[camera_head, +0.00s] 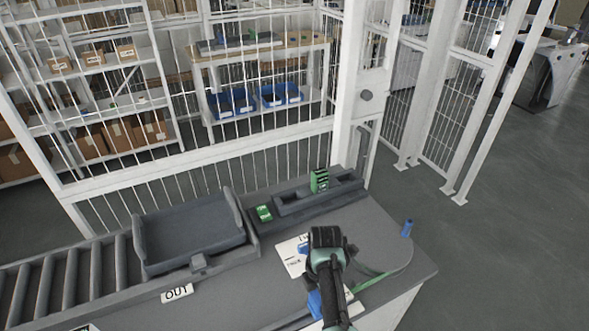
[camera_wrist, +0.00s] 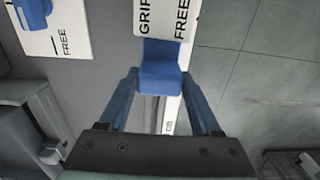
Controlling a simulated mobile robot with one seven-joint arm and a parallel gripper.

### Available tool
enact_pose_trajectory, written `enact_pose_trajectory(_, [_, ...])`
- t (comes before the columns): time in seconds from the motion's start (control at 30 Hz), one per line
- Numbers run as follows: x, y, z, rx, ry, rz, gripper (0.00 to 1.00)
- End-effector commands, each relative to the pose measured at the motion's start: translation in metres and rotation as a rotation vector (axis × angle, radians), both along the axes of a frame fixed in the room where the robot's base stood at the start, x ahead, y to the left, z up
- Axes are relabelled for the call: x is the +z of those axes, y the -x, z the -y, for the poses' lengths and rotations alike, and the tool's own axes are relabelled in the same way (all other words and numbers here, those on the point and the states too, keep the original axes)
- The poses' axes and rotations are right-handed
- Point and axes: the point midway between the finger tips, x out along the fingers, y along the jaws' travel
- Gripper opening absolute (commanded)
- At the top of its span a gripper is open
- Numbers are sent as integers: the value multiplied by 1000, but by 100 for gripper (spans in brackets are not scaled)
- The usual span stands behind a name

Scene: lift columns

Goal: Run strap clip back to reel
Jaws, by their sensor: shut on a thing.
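My gripper (camera_wrist: 161,78) is shut on a blue block-like piece, which I take for the strap clip (camera_wrist: 160,80), held between its two blue fingers. A white card (camera_wrist: 182,18) reading "GRIP" and "FREE" lies just beyond the clip. In the head view my arm hides much of the gripper; blue shows beside the arm near the front edge. A green strap (camera_head: 372,280) runs from behind my arm toward the rounded right end of the worktop. A reel cannot be made out clearly.
A grey tray (camera_head: 190,238) stands by the rollers (camera_head: 60,280) at left. A blue post (camera_head: 407,228) stands at the worktop's right end. Green blocks (camera_head: 319,180) sit at the back, before a white mesh fence. Another card (camera_head: 290,262) lies left of my arm.

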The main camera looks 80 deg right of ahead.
Motion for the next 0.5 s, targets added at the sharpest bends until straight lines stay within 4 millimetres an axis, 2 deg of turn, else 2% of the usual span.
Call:
enact_pose_trajectory(0.13, [-1, 13, 7, -6, -4, -5, 0])
enact_pose_trajectory(0.5, [0, 16, 10, -3, 1, -6, 0])
